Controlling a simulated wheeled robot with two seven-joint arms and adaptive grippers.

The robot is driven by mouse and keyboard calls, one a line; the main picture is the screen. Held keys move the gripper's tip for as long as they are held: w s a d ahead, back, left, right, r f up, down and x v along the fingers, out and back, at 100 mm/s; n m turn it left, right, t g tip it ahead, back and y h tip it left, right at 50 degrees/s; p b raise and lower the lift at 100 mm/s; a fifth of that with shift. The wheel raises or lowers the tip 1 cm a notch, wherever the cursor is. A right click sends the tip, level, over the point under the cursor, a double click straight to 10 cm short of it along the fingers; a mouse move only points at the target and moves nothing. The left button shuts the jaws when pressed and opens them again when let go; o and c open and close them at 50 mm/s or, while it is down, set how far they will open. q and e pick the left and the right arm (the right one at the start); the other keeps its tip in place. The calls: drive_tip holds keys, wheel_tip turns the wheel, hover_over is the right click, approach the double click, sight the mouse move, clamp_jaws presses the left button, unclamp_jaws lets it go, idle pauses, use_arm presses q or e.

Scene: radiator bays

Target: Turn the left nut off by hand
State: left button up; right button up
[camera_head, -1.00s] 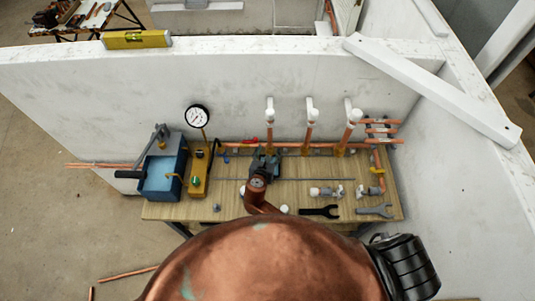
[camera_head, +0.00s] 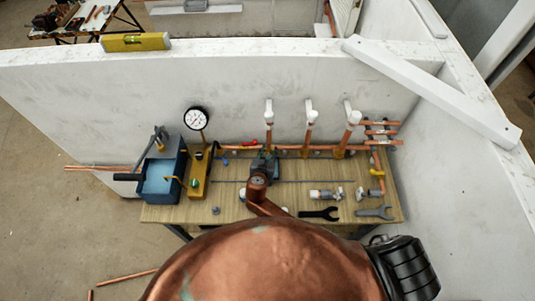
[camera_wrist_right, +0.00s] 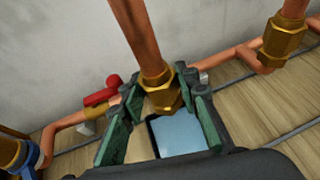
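The left nut is a brass nut (camera_wrist_right: 162,94) at the foot of a copper riser (camera_wrist_right: 138,35) in the right wrist view. In the head view this is the leftmost of three white-topped risers (camera_head: 268,125), and the nut is mostly hidden behind my gripper. My right gripper (camera_wrist_right: 160,88) has its green-padded fingers on either side of the nut. The fingers look apart, with small gaps beside the nut; I cannot make out firm contact. In the head view, my right gripper (camera_head: 265,158) is at the riser's foot. My left gripper does not show.
Another brass nut (camera_wrist_right: 285,38) is close on the right. A red handle (camera_wrist_right: 101,97) is just left of the fingers. On the bench (camera_head: 230,208) lie a black wrench (camera_head: 319,214) and a grey wrench (camera_head: 375,212). A blue tank (camera_head: 163,183) and gauge (camera_head: 196,118) stand left.

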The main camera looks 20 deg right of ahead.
drive_tip(key=shift+c, duration=1.2)
drive_tip(key=shift+r+n+y+p, duration=0.1)
drive_tip(key=shift+n+y+p, duration=0.2)
drive_tip(key=shift+p, duration=0.25)
drive_tip(key=shift+n+t+y+p, duration=0.5)
drive_tip(key=shift+n+y+p, duration=0.5)
drive_tip(key=shift+p, duration=0.25)
drive_tip(key=shift+y, duration=0.3)
drive_tip(key=shift+n, duration=0.3)
